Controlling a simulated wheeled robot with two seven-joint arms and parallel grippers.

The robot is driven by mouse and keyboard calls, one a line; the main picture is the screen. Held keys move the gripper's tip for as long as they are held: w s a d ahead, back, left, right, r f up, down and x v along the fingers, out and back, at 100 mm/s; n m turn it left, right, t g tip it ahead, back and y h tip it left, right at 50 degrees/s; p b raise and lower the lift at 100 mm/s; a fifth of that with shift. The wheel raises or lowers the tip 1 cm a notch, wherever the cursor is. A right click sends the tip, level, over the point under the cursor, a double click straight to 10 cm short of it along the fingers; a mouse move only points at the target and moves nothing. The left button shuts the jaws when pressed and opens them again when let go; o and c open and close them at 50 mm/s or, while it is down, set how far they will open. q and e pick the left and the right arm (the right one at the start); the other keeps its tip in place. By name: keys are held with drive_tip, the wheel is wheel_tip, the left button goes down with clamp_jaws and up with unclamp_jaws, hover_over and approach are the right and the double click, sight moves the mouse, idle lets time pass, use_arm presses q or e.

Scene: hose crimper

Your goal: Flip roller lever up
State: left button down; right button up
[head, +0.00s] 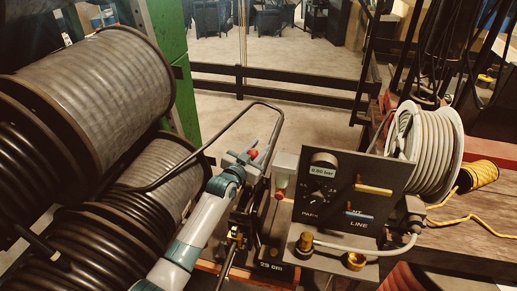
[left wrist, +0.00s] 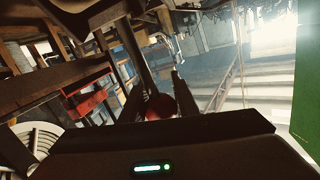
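A red ball knob (head: 253,153), seemingly the end of the roller lever, shows in the head view at the tip of my left gripper (head: 243,160). In the left wrist view the same knob (left wrist: 160,106) sits between the dark fingers of my left gripper (left wrist: 161,98), low in the picture. A dark rod (left wrist: 143,58) runs up behind it. Whether the fingers touch the knob is not clear. The lever's pivot is hidden behind my arm. My right gripper is not in view.
A control panel (head: 335,195) with a gauge and handles stands right of my left arm. A second red knob (head: 281,194) is beside it. Large hose reels (head: 100,95) fill the left side. A bent dark bar (head: 215,140) passes close to my gripper. A white hose reel (head: 430,150) stands right.

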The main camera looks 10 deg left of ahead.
use_arm(q)
drive_tip(key=c, duration=1.4)
unclamp_jaws()
drive_tip(key=shift+s+d+f, duration=0.15)
drive_tip(key=shift+f, duration=0.8)
drive_tip(key=shift+w, duration=0.25)
drive_tip(key=shift+r+b+v, duration=0.15)
drive_tip(key=shift+b+v, duration=0.65)
drive_tip(key=shift+v, duration=3.5)
drive_tip(key=shift+r+b+v, duration=0.15)
drive_tip(key=shift+b+v, duration=0.65)
drive_tip(key=shift+v, duration=3.45)
drive_tip(key=shift+c, duration=0.6)
